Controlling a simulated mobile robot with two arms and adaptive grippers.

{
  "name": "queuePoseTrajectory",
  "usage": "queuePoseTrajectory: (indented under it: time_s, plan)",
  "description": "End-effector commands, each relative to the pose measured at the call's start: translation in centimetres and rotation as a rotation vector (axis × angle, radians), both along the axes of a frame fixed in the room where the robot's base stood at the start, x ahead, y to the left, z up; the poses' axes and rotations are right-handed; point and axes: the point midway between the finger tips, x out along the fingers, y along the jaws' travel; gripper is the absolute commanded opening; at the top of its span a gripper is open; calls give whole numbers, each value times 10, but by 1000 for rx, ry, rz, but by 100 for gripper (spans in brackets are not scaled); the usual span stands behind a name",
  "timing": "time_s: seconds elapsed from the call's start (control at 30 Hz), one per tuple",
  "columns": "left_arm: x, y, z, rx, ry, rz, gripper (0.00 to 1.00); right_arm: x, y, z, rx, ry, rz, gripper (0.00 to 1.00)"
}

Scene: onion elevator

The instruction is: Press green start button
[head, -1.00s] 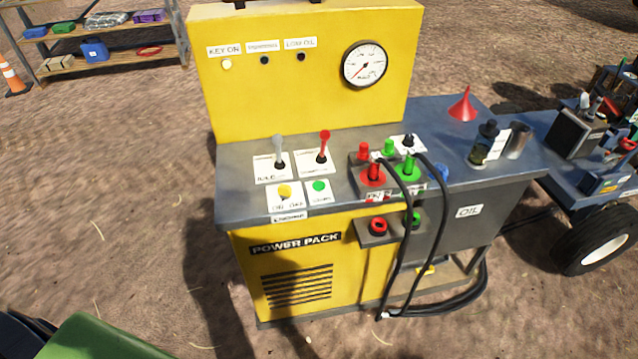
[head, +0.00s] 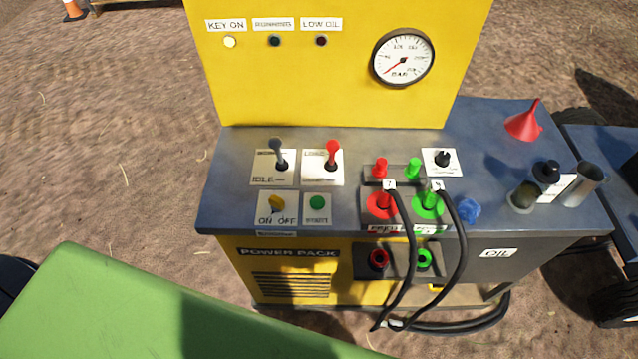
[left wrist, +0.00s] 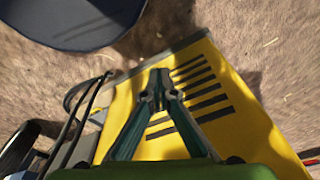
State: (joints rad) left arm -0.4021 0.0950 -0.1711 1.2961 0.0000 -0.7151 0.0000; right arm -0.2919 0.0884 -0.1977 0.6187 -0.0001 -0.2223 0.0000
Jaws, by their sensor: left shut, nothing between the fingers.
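The start button does not show in that view. Neither gripper shows in the head view.
Behind the button stand a grey idle lever (head: 277,152) and a red lever (head: 332,153). To its right are red and green hose couplings (head: 381,205) with black hoses.

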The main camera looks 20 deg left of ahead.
Motion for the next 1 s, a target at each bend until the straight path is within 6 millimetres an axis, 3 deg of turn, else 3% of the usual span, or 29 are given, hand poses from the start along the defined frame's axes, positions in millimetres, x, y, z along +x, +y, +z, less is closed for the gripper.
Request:
queuePoseTrajectory:
  time_s: [0.03,0.2,0.37,0.57,0.8,1.0]
  plan:
    - [11,-2,20,-2,-13,2,0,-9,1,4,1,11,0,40]
    - [42,-6,78,-5,-42,5,0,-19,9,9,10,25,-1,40]
    - [67,-9,141,-10,-79,-5,0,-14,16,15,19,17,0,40]
    - [101,-18,230,-24,-161,-64,0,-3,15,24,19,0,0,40]
    - [153,-52,332,-58,-338,-292,0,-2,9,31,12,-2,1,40]
    - [199,-94,395,-67,-521,-635,0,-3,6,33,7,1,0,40]
